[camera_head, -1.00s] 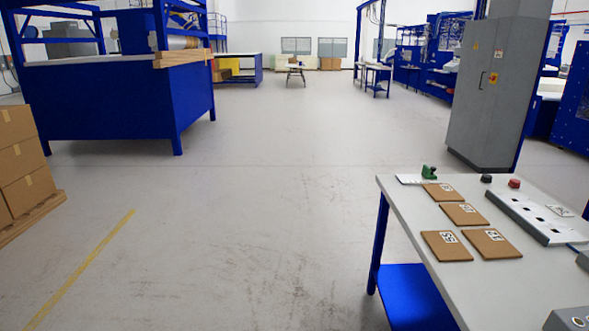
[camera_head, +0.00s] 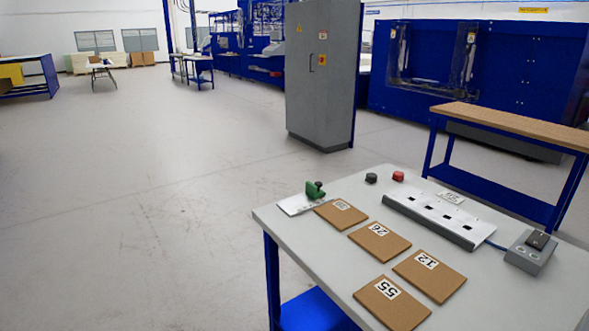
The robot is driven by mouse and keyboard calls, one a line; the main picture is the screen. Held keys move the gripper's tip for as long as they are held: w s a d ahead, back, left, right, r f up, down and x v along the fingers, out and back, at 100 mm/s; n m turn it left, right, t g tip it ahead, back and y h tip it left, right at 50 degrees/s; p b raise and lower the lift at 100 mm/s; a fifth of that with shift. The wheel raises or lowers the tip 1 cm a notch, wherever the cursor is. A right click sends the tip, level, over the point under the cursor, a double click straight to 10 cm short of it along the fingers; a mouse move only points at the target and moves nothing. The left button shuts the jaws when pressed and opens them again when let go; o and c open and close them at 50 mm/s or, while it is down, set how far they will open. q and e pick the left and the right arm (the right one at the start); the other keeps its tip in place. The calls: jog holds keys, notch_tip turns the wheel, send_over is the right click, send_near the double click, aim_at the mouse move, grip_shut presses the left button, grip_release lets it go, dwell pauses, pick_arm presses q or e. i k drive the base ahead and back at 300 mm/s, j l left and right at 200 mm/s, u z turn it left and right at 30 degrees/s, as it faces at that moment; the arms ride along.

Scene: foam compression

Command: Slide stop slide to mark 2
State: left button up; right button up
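A white-topped table (camera_head: 320,240) with blue legs stands at the lower right. On it is a pale slotted strip (camera_head: 438,219) with several dark square openings along its top. A small green device (camera_head: 315,190) stands on a white plate (camera_head: 296,206) at the table's far left corner. Whether either of these is the slide stop, and where mark 2 lies, I cannot tell. Neither of my grippers is in view.
Brown numbered tiles, such as 26 (camera_head: 380,243), 12 (camera_head: 430,277) and 55 (camera_head: 393,305), lie on the table. A grey switch box (camera_head: 530,253), black knob (camera_head: 371,178) and red knob (camera_head: 398,176) are there too. A grey cabinet (camera_head: 318,80) stands behind; open floor (camera_head: 130,230) lies left.

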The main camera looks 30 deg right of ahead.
aim_at(313, 190)
jog(key=i+j+z, duration=0.1)
jog(key=i+z, duration=0.4)
jog(key=i+j+z, duration=0.3)
jog(key=z, duration=0.2)
jog(key=i+j+z, duration=0.75)
jog(key=j+z, duration=0.2)
jog(key=j, duration=0.1)
